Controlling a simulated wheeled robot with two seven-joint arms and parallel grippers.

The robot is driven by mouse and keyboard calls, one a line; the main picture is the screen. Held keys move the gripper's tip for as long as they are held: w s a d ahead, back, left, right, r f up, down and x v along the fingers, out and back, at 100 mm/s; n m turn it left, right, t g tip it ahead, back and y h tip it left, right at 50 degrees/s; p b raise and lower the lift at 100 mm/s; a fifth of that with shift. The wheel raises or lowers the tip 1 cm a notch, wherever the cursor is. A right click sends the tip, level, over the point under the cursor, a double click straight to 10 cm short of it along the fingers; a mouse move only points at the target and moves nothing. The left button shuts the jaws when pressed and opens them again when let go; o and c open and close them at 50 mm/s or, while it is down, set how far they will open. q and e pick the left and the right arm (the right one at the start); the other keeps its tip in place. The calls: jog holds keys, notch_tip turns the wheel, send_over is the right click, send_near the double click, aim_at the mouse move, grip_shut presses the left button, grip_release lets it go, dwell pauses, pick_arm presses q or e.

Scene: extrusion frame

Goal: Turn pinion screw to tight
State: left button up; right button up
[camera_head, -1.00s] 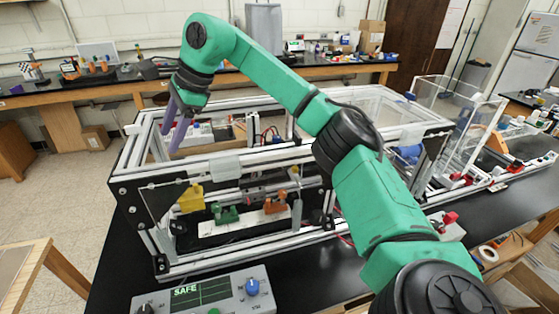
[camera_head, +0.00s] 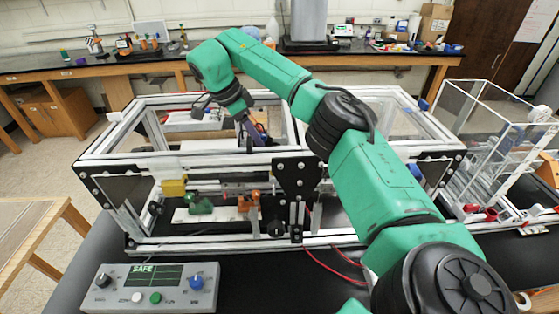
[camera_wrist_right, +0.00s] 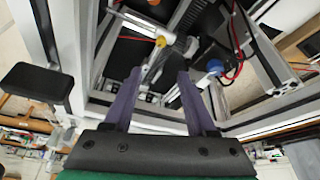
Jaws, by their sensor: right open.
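I cannot tell for sure which part is the pinion screw. In the right wrist view a yellow-tipped rod (camera_wrist_right: 161,42) lies ahead of the fingertips, and a blue knob (camera_wrist_right: 215,66) is to their right. My right gripper (camera_wrist_right: 160,76) is open, with two purple fingers apart and nothing between them. In the head view its fingers (camera_head: 257,132) point down at the top of the aluminium extrusion frame (camera_head: 230,160). Frame parts partly hide the fingertips there. My left gripper is not in view.
A control box (camera_head: 150,289) with a SAFE display stands at the front left. Inside the frame are a yellow block (camera_head: 174,187), a green part (camera_head: 200,205) and an orange part (camera_head: 249,201). A clear-walled box (camera_head: 480,120) stands at the right. Red cables (camera_head: 335,268) lie on the black table.

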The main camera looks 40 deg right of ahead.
send_near(273, 172)
jog(key=p+x, duration=0.1)
jog(key=x, duration=0.1)
jog(key=p+x, duration=0.1)
jog(key=x, duration=0.2)
jog(key=p+x, duration=0.1)
jog(key=x, duration=0.1)
jog(key=shift+w+d+f, duration=0.1)
jog(key=shift+w+d, duration=0.2)
jog(key=shift+d, duration=0.15)
jog(key=shift+d+f, duration=0.15)
jog(key=shift+f, duration=0.35)
jog(key=shift+w+a, duration=0.1)
jog(key=shift+a, duration=0.15)
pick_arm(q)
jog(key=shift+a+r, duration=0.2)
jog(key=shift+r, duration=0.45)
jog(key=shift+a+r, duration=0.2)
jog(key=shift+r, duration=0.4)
pick_arm(e)
jog(key=shift+d, duration=0.1)
grip_shut()
